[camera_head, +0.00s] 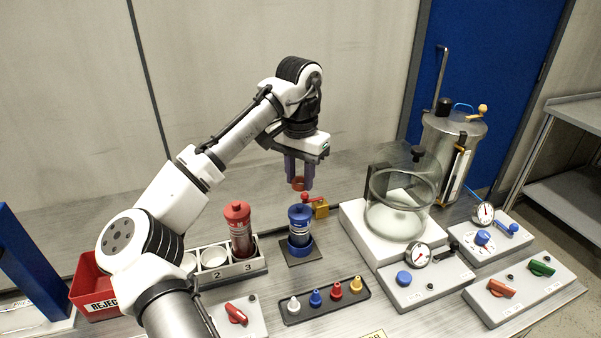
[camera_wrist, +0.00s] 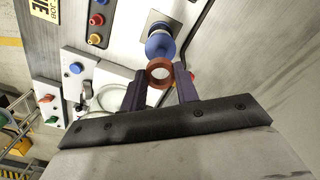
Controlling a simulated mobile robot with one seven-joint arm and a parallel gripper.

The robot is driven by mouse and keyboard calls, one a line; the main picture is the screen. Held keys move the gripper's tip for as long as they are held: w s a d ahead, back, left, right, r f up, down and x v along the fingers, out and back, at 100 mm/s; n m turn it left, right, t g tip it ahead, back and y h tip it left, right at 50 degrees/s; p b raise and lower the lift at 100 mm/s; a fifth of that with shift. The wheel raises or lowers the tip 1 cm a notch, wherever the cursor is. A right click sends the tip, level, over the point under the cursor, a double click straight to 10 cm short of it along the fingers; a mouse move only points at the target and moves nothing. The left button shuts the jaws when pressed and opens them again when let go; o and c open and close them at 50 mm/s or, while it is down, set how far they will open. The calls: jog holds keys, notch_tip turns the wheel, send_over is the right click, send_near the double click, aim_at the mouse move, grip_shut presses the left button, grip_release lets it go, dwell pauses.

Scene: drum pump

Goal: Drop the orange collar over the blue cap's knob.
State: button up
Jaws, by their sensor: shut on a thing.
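My gripper (camera_head: 299,178) is shut on the orange collar (camera_head: 298,184), a small ring held between the fingertips. In the wrist view the collar (camera_wrist: 160,72) sits between the two dark purple fingers (camera_wrist: 163,88), and its open hole shows. The blue cap (camera_head: 299,212) tops a dark canister standing upright in a blue ring on a dark square pad. In the wrist view the blue cap (camera_wrist: 160,42) lies just beyond the collar. The collar is above the cap and apart from it in the head view. The knob's exact shape is hard to make out.
A red-capped canister (camera_head: 238,228) stands in the numbered rack at left. A yellow block with a red knob (camera_head: 319,207) is close behind the blue cap. A glass vessel (camera_head: 402,204) stands at right. A tray of several coloured pegs (camera_head: 325,301) lies in front.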

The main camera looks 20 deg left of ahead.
aim_at(299, 206)
jog(key=shift+f+b, duration=1.6)
jog(key=shift+f, duration=0.7)
jog(key=shift+f+p, duration=0.1)
jog(key=shift+p, duration=0.9)
jog(key=shift+f+p, duration=1.05)
jog(key=shift+f, duration=0.05)
dwell(1.7)
jog(key=o, duration=1.5)
jog(key=shift+r, duration=0.15)
